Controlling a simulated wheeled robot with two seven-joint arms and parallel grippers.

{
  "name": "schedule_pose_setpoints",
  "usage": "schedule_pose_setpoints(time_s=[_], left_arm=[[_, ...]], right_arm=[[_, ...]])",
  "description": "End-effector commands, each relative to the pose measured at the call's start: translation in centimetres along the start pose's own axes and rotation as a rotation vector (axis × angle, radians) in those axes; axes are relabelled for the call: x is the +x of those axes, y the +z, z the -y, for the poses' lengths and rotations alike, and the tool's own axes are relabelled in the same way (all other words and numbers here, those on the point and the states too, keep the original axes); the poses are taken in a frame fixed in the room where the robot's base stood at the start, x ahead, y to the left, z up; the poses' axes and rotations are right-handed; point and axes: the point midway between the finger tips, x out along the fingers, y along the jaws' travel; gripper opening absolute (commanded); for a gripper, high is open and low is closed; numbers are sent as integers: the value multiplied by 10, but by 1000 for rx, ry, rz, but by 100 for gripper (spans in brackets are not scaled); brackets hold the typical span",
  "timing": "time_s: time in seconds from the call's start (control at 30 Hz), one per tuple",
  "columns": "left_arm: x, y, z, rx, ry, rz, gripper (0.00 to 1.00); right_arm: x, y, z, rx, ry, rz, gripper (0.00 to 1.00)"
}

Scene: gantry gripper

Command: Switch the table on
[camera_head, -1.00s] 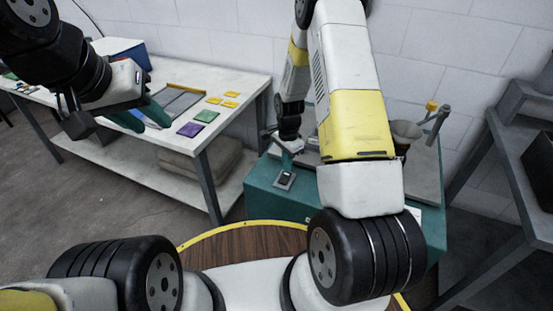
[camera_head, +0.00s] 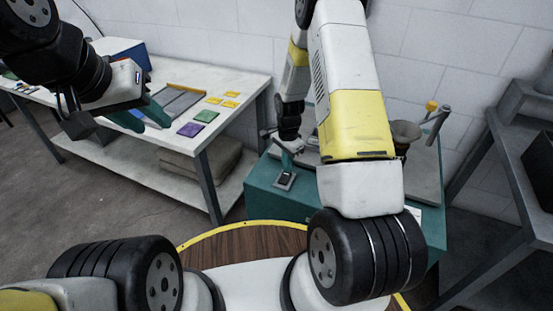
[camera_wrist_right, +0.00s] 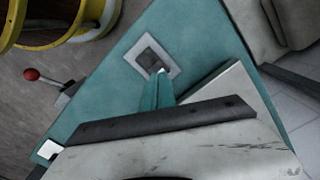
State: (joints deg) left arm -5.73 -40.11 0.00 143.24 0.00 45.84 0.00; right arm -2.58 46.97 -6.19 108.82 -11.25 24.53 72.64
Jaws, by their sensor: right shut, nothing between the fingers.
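The teal table (camera_head: 262,200) stands in front of me, partly hidden by my right arm. A dark rocker switch (camera_head: 285,179) in a light square frame sits on its top near the left corner. The switch also shows in the right wrist view (camera_wrist_right: 150,57). My right gripper (camera_head: 287,160) is shut and empty, its teal fingertips (camera_wrist_right: 161,73) at the near edge of the rocker. I cannot tell whether they touch it. My left gripper (camera_head: 143,117) is open and empty, in the air before the white workbench.
The white workbench (camera_head: 230,82) at left holds coloured tiles (camera_head: 205,115), a tray (camera_head: 178,103) and a blue box (camera_head: 122,50). A red-knobbed lever (camera_wrist_right: 33,75) is on the teal table's side. A grey metal stand (camera_head: 510,150) is at right.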

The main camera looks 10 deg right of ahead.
Motion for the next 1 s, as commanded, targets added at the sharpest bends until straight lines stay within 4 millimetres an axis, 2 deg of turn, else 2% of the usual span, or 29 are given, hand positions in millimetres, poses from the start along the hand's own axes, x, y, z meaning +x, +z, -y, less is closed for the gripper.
schedule_pose_setpoints(time_s=[1.0], left_arm=[[0,0,0,0,0,0,36]], right_arm=[[8,0,0,0,0,0,0]])
